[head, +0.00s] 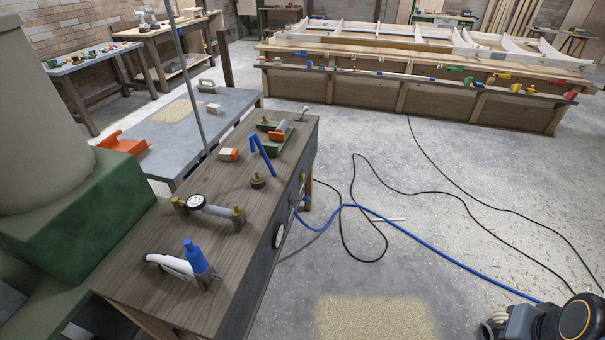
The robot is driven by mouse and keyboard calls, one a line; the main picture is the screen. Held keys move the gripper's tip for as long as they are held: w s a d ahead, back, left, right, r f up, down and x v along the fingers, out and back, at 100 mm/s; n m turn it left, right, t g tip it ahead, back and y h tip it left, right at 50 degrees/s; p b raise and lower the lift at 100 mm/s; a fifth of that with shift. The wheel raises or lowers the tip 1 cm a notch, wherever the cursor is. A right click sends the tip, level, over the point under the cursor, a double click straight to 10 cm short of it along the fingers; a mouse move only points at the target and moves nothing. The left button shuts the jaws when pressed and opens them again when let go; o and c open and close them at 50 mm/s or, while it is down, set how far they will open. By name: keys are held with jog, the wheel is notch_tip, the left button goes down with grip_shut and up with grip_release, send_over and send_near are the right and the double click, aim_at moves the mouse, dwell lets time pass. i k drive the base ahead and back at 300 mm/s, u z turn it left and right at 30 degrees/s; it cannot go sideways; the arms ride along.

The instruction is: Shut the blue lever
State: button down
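The blue lever (263,156) is a bent blue bar on the wooden workbench (150,262). It is raised at a slant, its upper end toward the back left and its lower end toward the right edge of the bench. A small dark round fitting (257,181) is close in front of it; I cannot tell whether they are joined. Part of my arm shows at the lower right corner, over the floor and well apart from the bench. My gripper's fingers cannot be made out in this view.
A gauge (196,202) on a grey pipe (217,210), a blue-topped item (194,257) with a white handle, and an orange-and-white block (229,154) share the bench. A blue hose (430,240) and black cables cross the floor. A thin post (186,80) rises behind the bench.

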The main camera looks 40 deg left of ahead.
aim_at(306, 199)
jog(key=u, duration=0.75)
jog(key=i, duration=1.15)
jog(key=u, duration=1.65)
jog(key=i, duration=0.5)
jog(key=u, duration=0.4)
